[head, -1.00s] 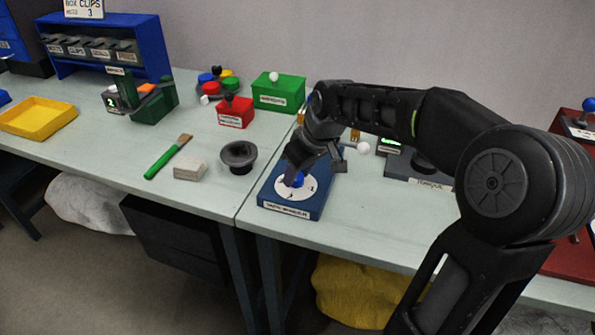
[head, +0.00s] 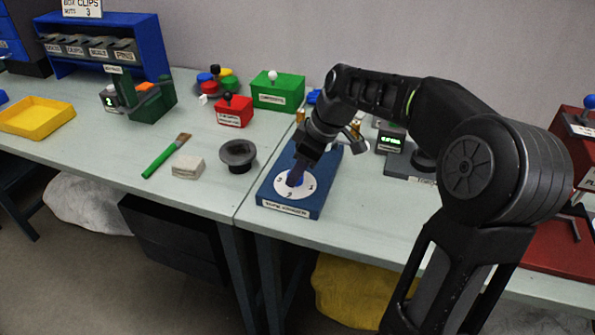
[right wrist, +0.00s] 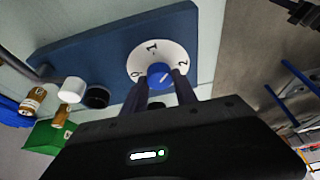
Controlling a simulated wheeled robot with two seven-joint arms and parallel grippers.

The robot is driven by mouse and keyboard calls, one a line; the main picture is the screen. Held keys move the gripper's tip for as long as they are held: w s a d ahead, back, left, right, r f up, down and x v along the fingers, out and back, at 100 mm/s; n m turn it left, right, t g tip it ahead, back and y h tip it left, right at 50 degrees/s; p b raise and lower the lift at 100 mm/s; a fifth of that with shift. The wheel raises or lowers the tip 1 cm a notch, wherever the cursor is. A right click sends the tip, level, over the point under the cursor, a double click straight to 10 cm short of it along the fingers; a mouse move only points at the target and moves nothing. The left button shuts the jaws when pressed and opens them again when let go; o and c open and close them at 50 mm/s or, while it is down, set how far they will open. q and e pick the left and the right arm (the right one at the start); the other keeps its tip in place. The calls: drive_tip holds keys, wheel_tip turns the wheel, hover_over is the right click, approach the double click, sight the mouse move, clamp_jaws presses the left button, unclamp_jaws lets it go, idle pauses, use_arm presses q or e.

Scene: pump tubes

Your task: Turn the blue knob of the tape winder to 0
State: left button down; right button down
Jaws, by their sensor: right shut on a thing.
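The tape winder is a blue box (head: 318,195) on the right-hand table in the head view, with a white numbered dial (head: 308,188) on its top. It also shows in the right wrist view (right wrist: 100,45), where numbers stand around the white dial (right wrist: 140,56). The blue knob (right wrist: 159,72) is at the dial's centre. My right gripper (head: 296,177) reaches down at a tilt onto the knob. In the right wrist view its two fingers (right wrist: 162,84) are shut on either side of the knob. The knob's pointing direction is hard to tell. My left gripper is not in view.
A dark round bowl-like part (head: 238,156), a pale block (head: 187,167) and a green brush (head: 163,159) lie left of the winder. Red (head: 233,112) and green (head: 278,93) boxes stand behind. A device with a lit display (head: 391,141) stands to the right.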

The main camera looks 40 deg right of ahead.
drive_tip(key=shift+f+n, duration=0.1)
drive_tip(key=shift+n, duration=0.3)
drive_tip(key=shift+n+g+y, duration=0.4)
drive_tip(key=shift+n+g, duration=0.1)
drive_tip(key=shift+n, duration=0.8)
drive_tip(key=n+g, duration=0.1)
drive_tip(key=n, duration=0.2)
drive_tip(key=shift+w+d+y+p, duration=0.1)
drive_tip(key=shift+y+p, duration=0.25)
drive_tip(key=shift+y, duration=0.05)
drive_tip(key=c, duration=1.2)
unclamp_jaws()
